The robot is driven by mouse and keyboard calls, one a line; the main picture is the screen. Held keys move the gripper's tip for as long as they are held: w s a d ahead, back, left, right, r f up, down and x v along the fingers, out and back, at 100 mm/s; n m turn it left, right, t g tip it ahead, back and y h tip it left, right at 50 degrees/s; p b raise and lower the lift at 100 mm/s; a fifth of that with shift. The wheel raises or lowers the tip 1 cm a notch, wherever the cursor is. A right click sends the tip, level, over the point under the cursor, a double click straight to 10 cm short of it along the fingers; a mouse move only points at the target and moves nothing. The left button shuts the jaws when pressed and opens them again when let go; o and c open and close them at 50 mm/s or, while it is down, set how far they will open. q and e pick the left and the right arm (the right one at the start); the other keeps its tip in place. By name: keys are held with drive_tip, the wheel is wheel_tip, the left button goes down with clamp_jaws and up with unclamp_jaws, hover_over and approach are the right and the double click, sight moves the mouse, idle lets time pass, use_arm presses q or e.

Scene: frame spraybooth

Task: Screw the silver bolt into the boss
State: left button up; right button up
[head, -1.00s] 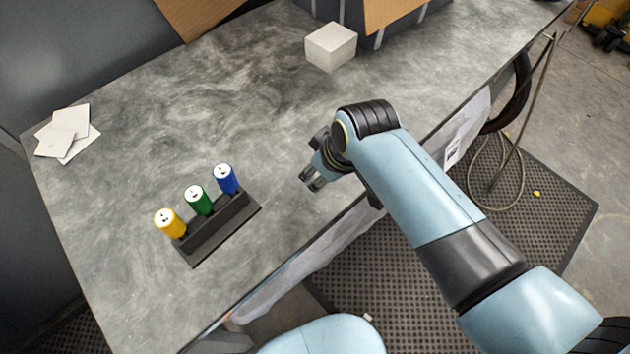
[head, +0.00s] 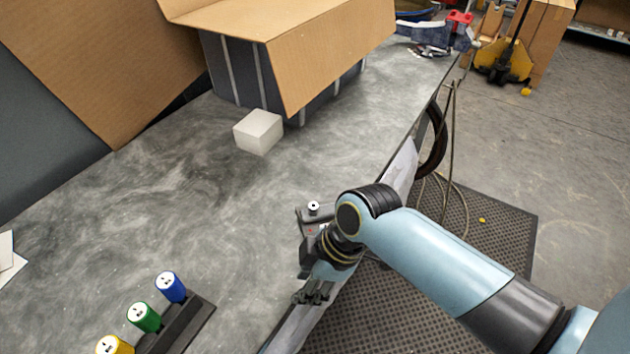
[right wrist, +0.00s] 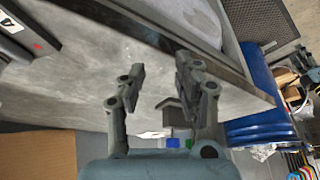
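I cannot make out a silver bolt in either view. A grey fixture (head: 309,218) with a round white top and a dark centre stands on the bench beside my right wrist, partly hidden by it; I cannot tell if it holds the boss. My right gripper (head: 314,292) is near the bench's front edge in the head view, in front of the fixture. In the right wrist view its two fingers (right wrist: 158,82) are apart with nothing between them. My left gripper is not in view.
A black rack (head: 190,325) holds blue (head: 171,287), green (head: 144,317) and yellow (head: 114,346) cylinders. The bench between rack and block is clear. A blue barrel (right wrist: 257,85) shows in the wrist view.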

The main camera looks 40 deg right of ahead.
drive_tip(key=s+d+n+g+b, duration=0.3)
drive_tip(key=d+n, duration=0.7)
drive_tip(key=d, duration=0.5)
drive_tip(key=shift+s+g+y, duration=0.4)
drive_tip(key=shift+s, duration=0.3)
clamp_jaws()
